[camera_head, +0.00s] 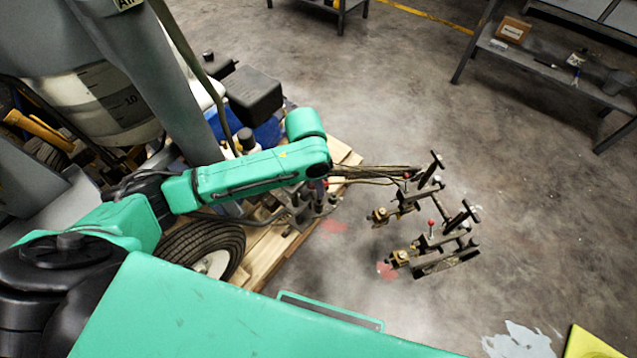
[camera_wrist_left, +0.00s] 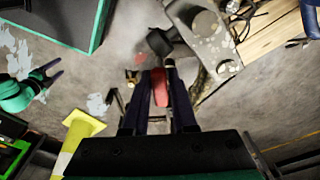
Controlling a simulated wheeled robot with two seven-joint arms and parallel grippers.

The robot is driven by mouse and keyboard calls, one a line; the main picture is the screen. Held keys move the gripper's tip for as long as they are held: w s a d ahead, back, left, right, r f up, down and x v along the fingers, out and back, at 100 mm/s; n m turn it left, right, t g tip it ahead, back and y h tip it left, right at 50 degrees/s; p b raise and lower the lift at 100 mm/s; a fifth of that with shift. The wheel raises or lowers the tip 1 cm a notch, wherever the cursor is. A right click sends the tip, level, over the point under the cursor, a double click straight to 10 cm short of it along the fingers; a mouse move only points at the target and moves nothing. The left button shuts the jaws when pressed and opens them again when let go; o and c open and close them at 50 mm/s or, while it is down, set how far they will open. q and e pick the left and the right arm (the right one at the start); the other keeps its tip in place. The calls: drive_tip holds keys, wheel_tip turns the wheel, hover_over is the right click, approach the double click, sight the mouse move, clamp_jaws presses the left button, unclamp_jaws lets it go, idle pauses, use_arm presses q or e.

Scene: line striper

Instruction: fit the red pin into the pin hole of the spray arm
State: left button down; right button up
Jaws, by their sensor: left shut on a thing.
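In the left wrist view, the red pin (camera_wrist_left: 161,88) is between the two dark fingers of my left gripper (camera_wrist_left: 161,80), which is shut on it. In the head view my green forearm mostly hides this gripper; a small red spot (camera_head: 325,183) shows just below the wrist. The spray arm (camera_head: 375,172) reaches out right from the machine, with two bracket assemblies bearing red-topped knobs. In the wrist view a grey metal plate (camera_wrist_left: 208,38) and a dark knob lie just beyond the pin. I cannot make out the pin hole. My right gripper (camera_wrist_left: 50,78) looks open and empty at left.
The machine sits on a wooden pallet (camera_head: 262,265), with a black tire (camera_head: 205,245) and hoses near my left arm. A grey bench (camera_head: 560,72) stands at the back right. A yellow cone (camera_head: 590,345) stands at the front right. The floor right of the brackets is clear.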

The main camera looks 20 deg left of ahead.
use_arm(q)
drive_tip(key=shift+s+f, duration=0.1)
drive_tip(key=shift+f, duration=1.3)
idle(1.2)
drive_tip(key=shift+p, duration=0.35)
drive_tip(key=shift+f, duration=0.1)
drive_tip(key=shift+a+p, duration=0.1)
drive_tip(key=shift+p, duration=0.45)
drive_tip(key=shift+f, duration=0.1)
idle(0.5)
